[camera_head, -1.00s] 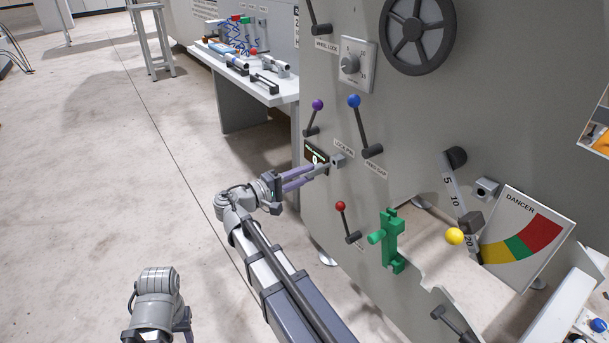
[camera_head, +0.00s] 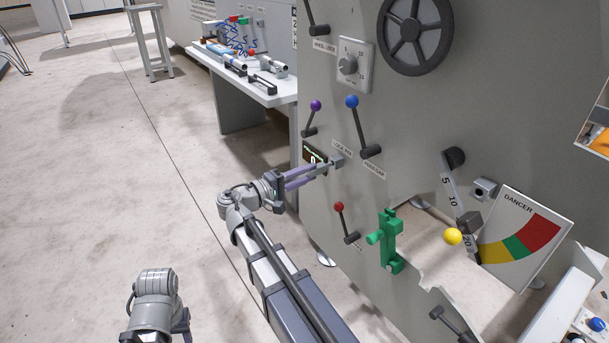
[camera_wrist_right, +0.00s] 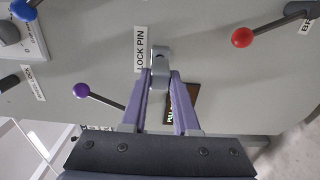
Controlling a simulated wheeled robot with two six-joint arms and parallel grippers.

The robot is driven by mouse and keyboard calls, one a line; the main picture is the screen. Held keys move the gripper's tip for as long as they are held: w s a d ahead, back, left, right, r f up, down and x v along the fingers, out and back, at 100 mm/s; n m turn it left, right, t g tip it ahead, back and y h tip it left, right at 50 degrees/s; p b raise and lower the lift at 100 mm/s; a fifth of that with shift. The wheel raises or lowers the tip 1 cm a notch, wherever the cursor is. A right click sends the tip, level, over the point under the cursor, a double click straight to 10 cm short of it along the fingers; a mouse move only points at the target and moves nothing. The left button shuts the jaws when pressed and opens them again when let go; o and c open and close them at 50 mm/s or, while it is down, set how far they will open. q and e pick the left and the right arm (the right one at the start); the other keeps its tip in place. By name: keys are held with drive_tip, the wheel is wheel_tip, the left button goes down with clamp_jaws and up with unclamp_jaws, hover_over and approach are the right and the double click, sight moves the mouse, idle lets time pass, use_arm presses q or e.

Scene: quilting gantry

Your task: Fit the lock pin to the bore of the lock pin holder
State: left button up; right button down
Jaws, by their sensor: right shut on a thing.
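The lock pin holder (camera_head: 338,161) is a small grey block on the grey machine panel, beside the "LOCK PIN" label. It also shows in the right wrist view (camera_wrist_right: 160,52), straight ahead of the fingers. My right gripper (camera_head: 322,168) has its purple fingers shut on the grey lock pin (camera_wrist_right: 160,77), which is mostly hidden between the fingertips. The pin's end is right at the holder. I cannot tell whether it is inside the bore. My left gripper (camera_head: 182,322) is low at the left, mostly hidden behind its own wrist, far from the panel.
A small dark display (camera_head: 311,154) sits just left of the holder. Purple (camera_head: 315,106), blue (camera_head: 352,102) and red (camera_head: 339,207) knobbed levers stick out around it. A green clamp-like part (camera_head: 389,242) is lower right. A side table (camera_head: 240,78) holds tools.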

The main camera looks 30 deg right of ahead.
drive_tip(key=shift+w+d, duration=0.1)
drive_tip(key=shift+d, duration=1.1)
drive_tip(key=c, duration=0.6)
unclamp_jaws()
drive_tip(key=shift+s+a, duration=0.15)
drive_tip(key=shift+a, duration=1.8)
drive_tip(key=shift+s+a, duration=0.15)
drive_tip(key=shift+a, duration=1.8)
